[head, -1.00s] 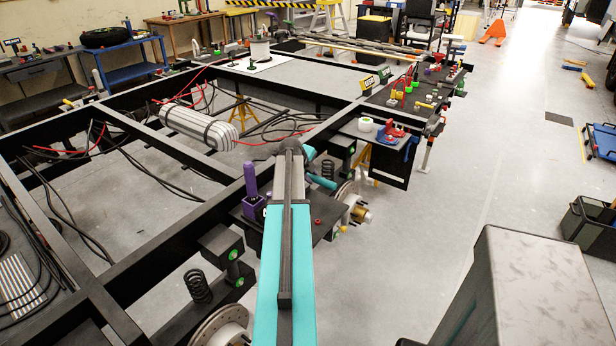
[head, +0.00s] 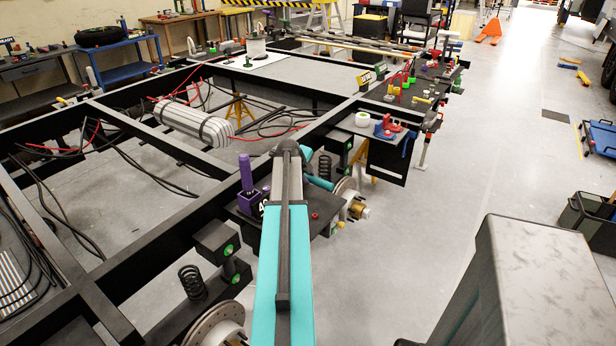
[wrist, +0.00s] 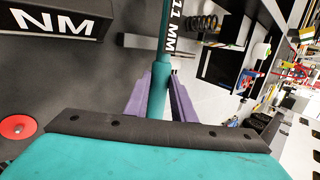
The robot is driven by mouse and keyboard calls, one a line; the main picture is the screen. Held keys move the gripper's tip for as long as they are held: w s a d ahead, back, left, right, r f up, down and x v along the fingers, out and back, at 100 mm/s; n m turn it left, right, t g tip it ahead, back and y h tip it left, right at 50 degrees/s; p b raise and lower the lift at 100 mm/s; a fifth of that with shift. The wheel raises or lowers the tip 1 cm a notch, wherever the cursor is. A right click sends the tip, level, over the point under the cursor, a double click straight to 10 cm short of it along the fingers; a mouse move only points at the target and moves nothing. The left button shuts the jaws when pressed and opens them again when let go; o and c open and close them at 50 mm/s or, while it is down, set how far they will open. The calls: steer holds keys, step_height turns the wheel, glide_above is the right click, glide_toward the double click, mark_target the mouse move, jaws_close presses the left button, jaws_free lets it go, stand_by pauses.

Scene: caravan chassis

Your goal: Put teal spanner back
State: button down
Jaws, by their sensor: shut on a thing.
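In the head view my own teal arm covers the gripper and most of the spanner, over a dark plate beside the chassis rail. I cannot tell whether the spanner touches anything.
A black block marked "NM" (wrist: 58,20) and a red round knob (wrist: 17,127) lie left of the spanner. A purple upright handle (head: 246,172) stands on the plate left of my arm. A shelf with a white roll (head: 362,119) is farther along the rail.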

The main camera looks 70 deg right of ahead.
steer(key=shift+f+b, duration=1.2)
steer(key=shift+f, duration=0.4)
steer(key=c, duration=1.4)
jaws_free()
steer(key=b+v, duration=0.1)
steer(key=v, duration=1.2)
steer(key=shift+a+r+b, duration=0.2)
steer(key=shift+r+b, duration=0.1)
steer(key=shift+r, duration=0.05)
